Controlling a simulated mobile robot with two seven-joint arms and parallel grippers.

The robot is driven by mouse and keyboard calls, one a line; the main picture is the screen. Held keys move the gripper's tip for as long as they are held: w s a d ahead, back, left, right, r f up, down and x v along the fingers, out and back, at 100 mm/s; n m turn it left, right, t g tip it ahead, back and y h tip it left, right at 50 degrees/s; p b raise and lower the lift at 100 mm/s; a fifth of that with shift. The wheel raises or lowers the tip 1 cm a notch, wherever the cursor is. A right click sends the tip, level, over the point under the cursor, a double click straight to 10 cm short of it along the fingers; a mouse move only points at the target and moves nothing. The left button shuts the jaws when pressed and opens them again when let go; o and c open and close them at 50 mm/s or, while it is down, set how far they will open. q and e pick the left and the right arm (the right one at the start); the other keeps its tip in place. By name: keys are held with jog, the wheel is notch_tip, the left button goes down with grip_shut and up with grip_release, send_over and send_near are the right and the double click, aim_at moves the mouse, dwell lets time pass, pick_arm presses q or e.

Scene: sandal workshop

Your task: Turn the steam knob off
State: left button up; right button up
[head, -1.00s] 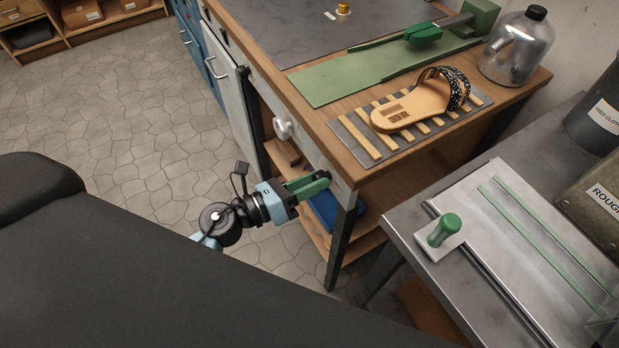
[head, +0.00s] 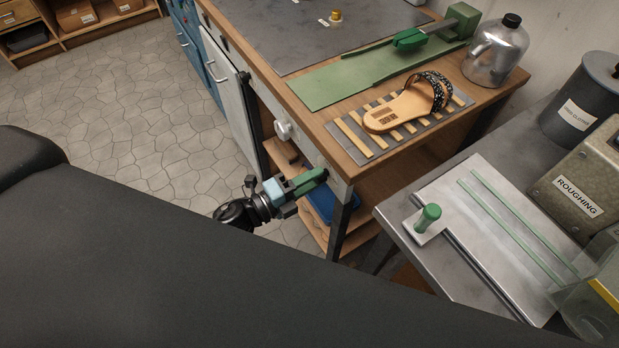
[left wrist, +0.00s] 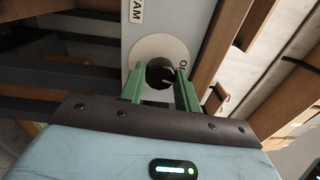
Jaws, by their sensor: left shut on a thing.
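The steam knob (left wrist: 158,74) is a small black knob on a round white dial (left wrist: 146,51), seen in the left wrist view. A label above ends in "AM", and part of a word starting with "O" shows at the dial's right. A pale mark shows on the knob's lower right. My left gripper (left wrist: 160,80) has its green fingers on either side of the knob, shut on it. In the head view, my left gripper (head: 321,175) reaches the bench's front near its corner and hides the knob. My right gripper is in neither view.
A white knob (head: 283,130) sits on the bench front, left of my gripper. A sandal (head: 400,112) lies on a slatted rack on the bench top. A blue bin (head: 322,207) is on the shelf below. A metal table (head: 400,220) stands close at right.

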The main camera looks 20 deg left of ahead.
pick_arm(q)
jog(key=shift+n+p, duration=0.3)
jog(key=shift+n, duration=0.8)
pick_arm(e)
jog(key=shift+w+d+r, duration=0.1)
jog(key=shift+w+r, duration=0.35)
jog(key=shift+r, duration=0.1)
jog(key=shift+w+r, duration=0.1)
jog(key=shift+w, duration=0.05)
pick_arm(q)
jog(key=o, duration=1)
jog(key=b+v, duration=0.1)
jog(key=v, duration=0.6)
jog(key=shift+s+a, duration=0.25)
jog(key=shift+s, duration=0.05)
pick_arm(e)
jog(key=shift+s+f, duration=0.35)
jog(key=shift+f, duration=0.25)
